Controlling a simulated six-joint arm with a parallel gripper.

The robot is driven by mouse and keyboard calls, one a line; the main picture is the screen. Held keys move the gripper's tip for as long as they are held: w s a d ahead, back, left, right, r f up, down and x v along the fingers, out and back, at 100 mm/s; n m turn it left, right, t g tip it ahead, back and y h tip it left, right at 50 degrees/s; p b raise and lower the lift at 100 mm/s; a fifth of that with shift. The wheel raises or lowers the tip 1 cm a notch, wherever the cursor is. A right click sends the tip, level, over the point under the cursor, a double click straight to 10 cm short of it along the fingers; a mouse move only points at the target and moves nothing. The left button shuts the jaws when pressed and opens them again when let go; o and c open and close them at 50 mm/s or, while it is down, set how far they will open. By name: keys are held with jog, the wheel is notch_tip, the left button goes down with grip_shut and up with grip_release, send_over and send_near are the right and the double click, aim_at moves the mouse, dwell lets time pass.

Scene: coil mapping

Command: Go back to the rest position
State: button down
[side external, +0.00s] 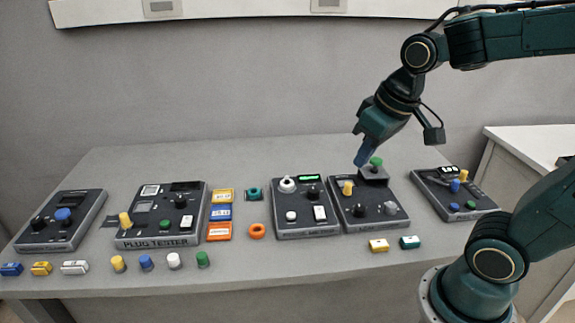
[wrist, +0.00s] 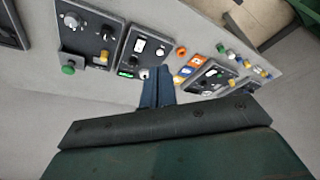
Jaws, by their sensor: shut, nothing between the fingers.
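My gripper (side external: 363,158) hangs over the right half of the table in the side view, with its blue fingers pointing down and to the left. The fingers are together and empty; they also show in the wrist view (wrist: 157,86). In the side view the fingertips appear just left of a green knob (side external: 376,162) on a raised grey block of a dark panel (side external: 345,214). I cannot tell the exact gap between fingertips and knob in depth. In the wrist view the green knob (wrist: 68,69) lies well left of the fingers.
Dark panels stand along the grey table (side external: 330,262), including the plug tester (side external: 135,243) and a right-hand panel (side external: 465,214). Orange (side external: 257,231) and teal (side external: 253,193) rings, coloured blocks and several plugs lie between and in front. Space above the table is free.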

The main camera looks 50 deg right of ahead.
jog(key=s+a+r+t, duration=0.1)
jog(key=s+a, duration=0.1)
jog(key=s, duration=0.5)
jog(key=shift+s+r+n+t, duration=0.2)
jog(key=shift+r+n+t, duration=0.1)
jog(key=shift+r+n, duration=0.1)
dwell(0.7)
